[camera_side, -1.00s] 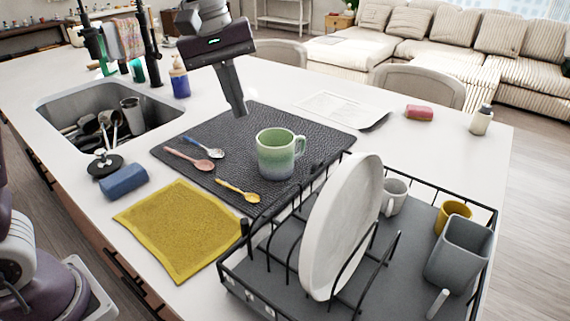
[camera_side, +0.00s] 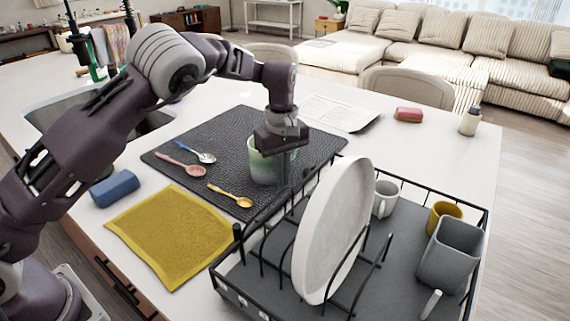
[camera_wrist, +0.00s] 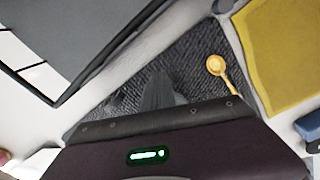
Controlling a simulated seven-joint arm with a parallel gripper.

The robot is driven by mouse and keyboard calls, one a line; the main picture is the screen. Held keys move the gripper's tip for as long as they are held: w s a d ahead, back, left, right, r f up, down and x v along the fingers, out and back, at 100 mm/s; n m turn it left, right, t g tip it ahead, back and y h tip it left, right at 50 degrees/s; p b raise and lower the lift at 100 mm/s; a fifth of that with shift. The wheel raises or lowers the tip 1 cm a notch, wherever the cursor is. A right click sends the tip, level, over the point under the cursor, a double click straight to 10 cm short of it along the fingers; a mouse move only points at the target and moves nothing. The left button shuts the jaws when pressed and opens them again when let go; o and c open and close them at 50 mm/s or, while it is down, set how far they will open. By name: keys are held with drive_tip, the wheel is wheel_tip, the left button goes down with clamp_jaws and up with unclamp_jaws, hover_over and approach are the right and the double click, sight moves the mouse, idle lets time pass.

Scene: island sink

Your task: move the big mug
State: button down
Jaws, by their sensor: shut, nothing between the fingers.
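The big mug (camera_side: 260,166), pale green shading to blue, stands upright on the dark textured mat (camera_side: 225,132). My gripper (camera_side: 283,186) is shut and empty. It points down on the near right side of the mug in the side view and covers part of it, including the handle. I cannot tell whether the fingers touch the mug. In the wrist view the shut fingers (camera_wrist: 163,92) are over the mat, and the mug does not show there.
A black dish rack (camera_side: 250,285) at the front right holds a white plate (camera_side: 330,235), a white mug (camera_side: 384,200), a yellow mug (camera_side: 440,212) and a grey container (camera_side: 450,255). Spoons (camera_side: 230,195) lie on the mat. A yellow cloth (camera_side: 170,235) and blue sponge (camera_side: 114,188) lie left.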

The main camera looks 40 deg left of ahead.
drive_tip(key=shift+w+a, duration=0.25)
drive_tip(key=shift+a, duration=0.3)
drive_tip(key=shift+w+a, duration=0.25)
drive_tip(key=shift+a, duration=0.3)
drive_tip(key=w+a, duration=0.1)
drive_tip(key=a, duration=0.3)
drive_tip(key=w+a, duration=0.2)
drive_tip(key=a, duration=0.1)
drive_tip(key=w+a, duration=0.2)
drive_tip(key=a, duration=0.2)
drive_tip(key=shift+w+a, duration=0.25)
drive_tip(key=shift+a, duration=0.1)
